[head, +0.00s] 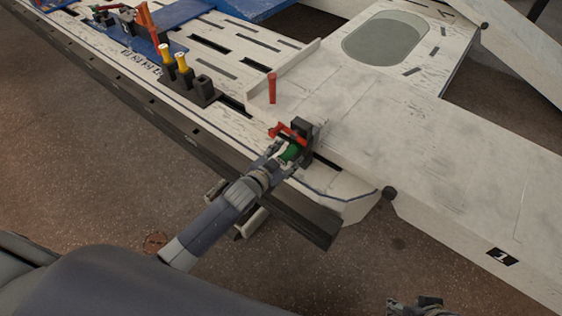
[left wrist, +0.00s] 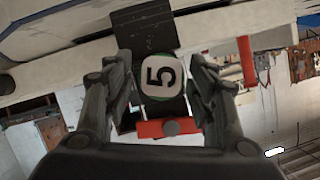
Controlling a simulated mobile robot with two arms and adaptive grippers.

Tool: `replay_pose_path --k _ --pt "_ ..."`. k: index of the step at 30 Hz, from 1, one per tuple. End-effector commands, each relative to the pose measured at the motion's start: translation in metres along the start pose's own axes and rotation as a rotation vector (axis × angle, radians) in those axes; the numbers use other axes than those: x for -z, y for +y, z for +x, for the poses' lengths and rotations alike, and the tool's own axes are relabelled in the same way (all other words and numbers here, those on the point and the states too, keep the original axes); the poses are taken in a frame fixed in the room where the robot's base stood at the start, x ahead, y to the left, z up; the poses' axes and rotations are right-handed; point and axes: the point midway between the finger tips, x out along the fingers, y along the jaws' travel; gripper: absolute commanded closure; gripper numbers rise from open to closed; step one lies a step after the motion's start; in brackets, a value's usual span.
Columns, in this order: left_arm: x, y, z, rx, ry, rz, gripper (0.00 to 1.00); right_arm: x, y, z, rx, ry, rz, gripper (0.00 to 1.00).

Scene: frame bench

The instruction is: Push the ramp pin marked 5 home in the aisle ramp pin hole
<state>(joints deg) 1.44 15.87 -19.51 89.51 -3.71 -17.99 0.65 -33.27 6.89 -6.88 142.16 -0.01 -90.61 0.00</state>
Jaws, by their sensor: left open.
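The ramp pin marked 5 (left wrist: 160,76) shows its white end face with a green rim in the left wrist view. In the head view its green body (head: 290,152) sits at a dark block (head: 303,127) on the bench edge. How deep it is in the hole cannot be told. My left gripper (head: 283,150) is open, with its fingers on either side of the pin; in the left wrist view the fingers (left wrist: 163,88) look apart from its face. My right gripper (head: 415,306) is partly cut off at the bottom edge.
A red latch-like part (head: 286,130) is beside the dark block. A red post (head: 272,88) stands behind it on the pale ramp (head: 430,150). A dark holder (head: 203,90) with yellow-topped pins (head: 182,62) stands to the left. A blue tray (head: 125,38) lies beyond.

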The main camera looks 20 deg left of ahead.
Motion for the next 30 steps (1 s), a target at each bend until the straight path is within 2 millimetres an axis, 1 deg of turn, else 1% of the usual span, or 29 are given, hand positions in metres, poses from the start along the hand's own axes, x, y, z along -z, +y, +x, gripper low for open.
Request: replay_pose_path --k 8,11,12,14,15,30 --pt "0.0002 0.0001 0.0014 0.000 0.000 0.000 0.48 0.0000 0.0000 0.0004 0.000 0.000 0.000 0.60" --pt "0.0002 0.0001 0.0013 0.000 0.000 0.000 0.69 -0.0001 -0.0001 0.0004 0.000 0.000 0.000 0.60" --pt "0.0002 0.0000 0.0013 0.000 0.000 0.000 0.78 -0.0001 -0.0001 0.0004 0.000 0.000 0.000 0.60" --pt "0.0001 0.0000 0.0012 0.000 0.000 0.000 0.91 -0.0001 -0.0001 0.0005 0.000 0.000 0.000 0.60" --pt "0.0001 0.0001 0.0012 0.000 0.000 0.000 1.00 -0.0002 -0.0001 0.0005 0.000 0.000 0.000 0.60" --pt "0.0010 -0.0001 0.0026 0.000 0.000 0.000 1.00 0.0002 -0.0001 -0.0003 0.000 0.000 0.000 0.60"
